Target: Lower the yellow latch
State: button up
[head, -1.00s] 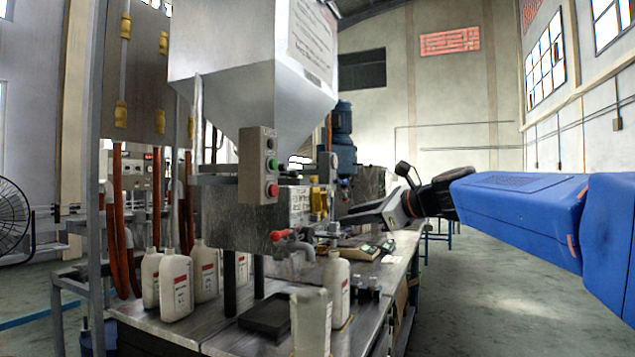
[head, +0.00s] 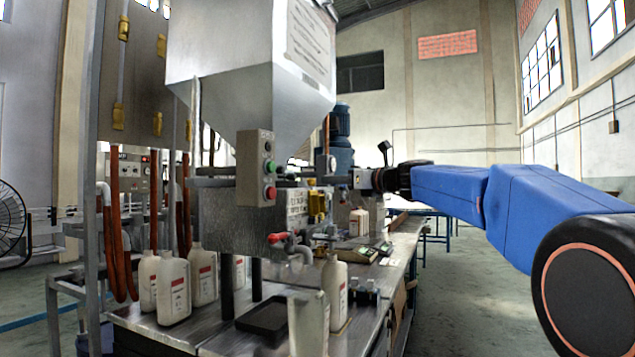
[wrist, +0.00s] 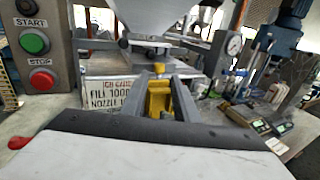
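The yellow latch (head: 315,207) is on the front of the filling machine, right of the white label. It shows upright in the middle of the wrist view (wrist: 158,98), with a small yellow knob on top. My gripper (head: 332,181) has reached the machine from the right, close to the latch. In the wrist view my gripper (wrist: 159,77) has its two grey fingers apart, one on each side of the latch in the picture. I cannot tell whether either finger touches it.
The control box (head: 256,168) with start and stop buttons is left of the latch. A pressure gauge (wrist: 234,45) is to the right. The hopper (head: 265,75) hangs above. White bottles (head: 174,287) and a red-handled valve (head: 279,238) are below.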

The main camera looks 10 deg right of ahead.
send_over(316, 201)
jog(key=w, duration=0.1)
jog(key=shift+w+d, duration=0.2)
jog(key=shift+d, duration=0.2)
jog(key=shift+c, duration=0.3)
grip_shut()
